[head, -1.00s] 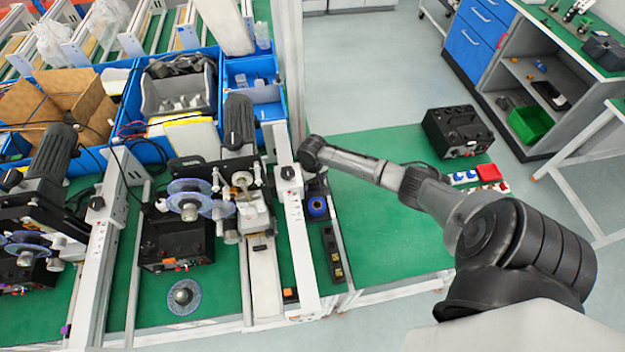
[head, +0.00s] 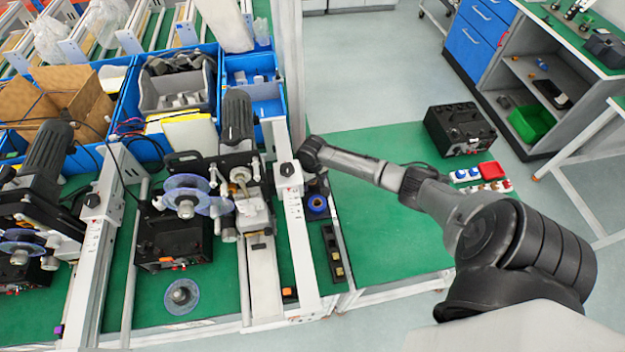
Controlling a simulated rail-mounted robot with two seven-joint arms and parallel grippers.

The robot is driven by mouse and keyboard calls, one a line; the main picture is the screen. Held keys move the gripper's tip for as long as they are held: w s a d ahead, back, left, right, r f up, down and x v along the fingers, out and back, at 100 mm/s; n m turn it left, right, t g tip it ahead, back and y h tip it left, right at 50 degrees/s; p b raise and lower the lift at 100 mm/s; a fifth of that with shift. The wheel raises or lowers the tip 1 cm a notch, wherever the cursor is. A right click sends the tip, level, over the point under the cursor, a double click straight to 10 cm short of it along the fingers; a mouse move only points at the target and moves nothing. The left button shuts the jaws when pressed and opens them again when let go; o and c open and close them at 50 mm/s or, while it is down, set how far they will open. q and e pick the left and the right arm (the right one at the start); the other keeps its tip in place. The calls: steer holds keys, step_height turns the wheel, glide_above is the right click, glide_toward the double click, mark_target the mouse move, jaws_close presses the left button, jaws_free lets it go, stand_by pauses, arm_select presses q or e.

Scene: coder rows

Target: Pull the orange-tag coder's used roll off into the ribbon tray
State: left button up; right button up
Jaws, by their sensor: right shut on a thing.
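The orange-tag coder (head: 175,247) is the dark machine left of the rail with the orange tag (head: 289,292). It carries translucent blue-violet discs (head: 186,182) on its front. A loose disc with a grey hub (head: 182,296) lies flat on the green bench in front of it. My right arm reaches in from the right, its wrist right of the coder. My right gripper (head: 317,188) points down there, dark and small, apparently shut on a blue roll (head: 317,204); its fingers are hard to make out. I cannot identify the ribbon tray for certain. My left gripper is out of view.
A narrow black holder (head: 333,256) lies right of the rail. A second coder (head: 22,268) stands at the far left. Blue bins (head: 262,96) stand behind. A black case (head: 460,128) and a red tray (head: 489,170) sit on the right bench, whose middle is clear.

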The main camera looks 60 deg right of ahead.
steer(key=shift+f, duration=0.2)
steer(key=o, duration=1)
steer(key=shift+c, duration=0.2)
